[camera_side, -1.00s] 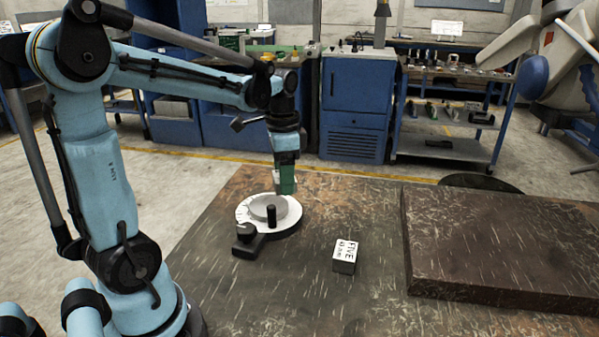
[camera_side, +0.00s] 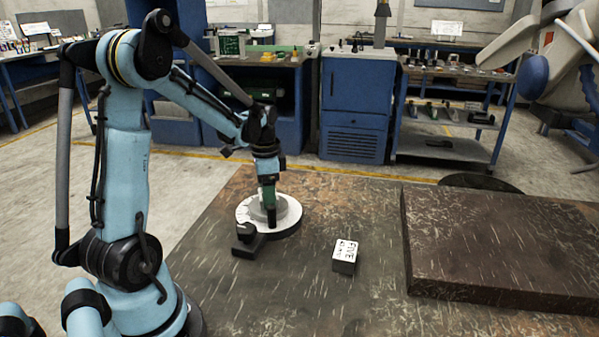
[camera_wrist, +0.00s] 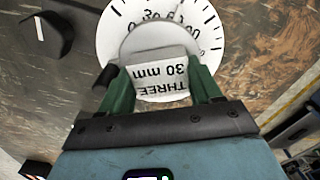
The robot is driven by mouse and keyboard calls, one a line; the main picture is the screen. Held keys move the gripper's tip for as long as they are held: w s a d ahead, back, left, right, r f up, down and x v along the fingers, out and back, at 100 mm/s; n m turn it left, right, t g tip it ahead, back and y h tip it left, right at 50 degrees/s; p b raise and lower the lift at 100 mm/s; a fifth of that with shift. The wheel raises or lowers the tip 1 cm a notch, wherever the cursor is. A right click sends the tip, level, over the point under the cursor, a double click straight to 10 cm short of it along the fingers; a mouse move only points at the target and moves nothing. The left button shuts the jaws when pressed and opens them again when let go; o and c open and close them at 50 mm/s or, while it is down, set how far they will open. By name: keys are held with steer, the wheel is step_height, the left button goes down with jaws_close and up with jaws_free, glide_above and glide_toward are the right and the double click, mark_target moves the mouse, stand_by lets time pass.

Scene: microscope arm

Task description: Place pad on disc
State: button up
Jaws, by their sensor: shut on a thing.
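The white round dial (camera_side: 290,222) stands on the table with a raised grey disc (camera_side: 289,208) at its centre. In the wrist view the dial (camera_wrist: 208,22) has ticks and numbers, and the grey disc (camera_wrist: 150,36) lies beyond the fingertips. My gripper (camera_side: 268,196) points down over the disc. Its green fingers (camera_wrist: 156,76) are shut on a pale block marked "THREE 30 mm" (camera_wrist: 160,74), which appears to be the pad. The block overlaps the disc in the wrist view; whether they touch I cannot tell. In the side view the block is hidden.
A dark bracket (camera_side: 248,243) with an upright post stands at the dial's front left. A small block marked "FIVE" (camera_side: 345,250) sits on the table to the right. A thick dark slab (camera_side: 500,245) fills the table's right side. The table between is clear.

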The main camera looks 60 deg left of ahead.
steer(key=shift+f, duration=0.1)
steer(key=o, duration=1.3)
step_height(320, 180, up, 12)
steer(key=s+d+f+n+t, duration=0.1)
steer(key=d+t, duration=0.1)
steer(key=d, duration=0.5)
steer(key=s+d+f+n+t, duration=0.1)
steer(key=d+t, duration=0.1)
steer(key=d, duration=0.5)
steer(key=s+d+f+n+t, duration=0.1)
steer(key=d+n+t, duration=0.1)
steer(key=d, duration=0.5)
steer(key=shift+d+f+t, duration=0.1)
steer(key=shift+d+t, duration=0.05)
steer(key=shift+t, duration=0.45)
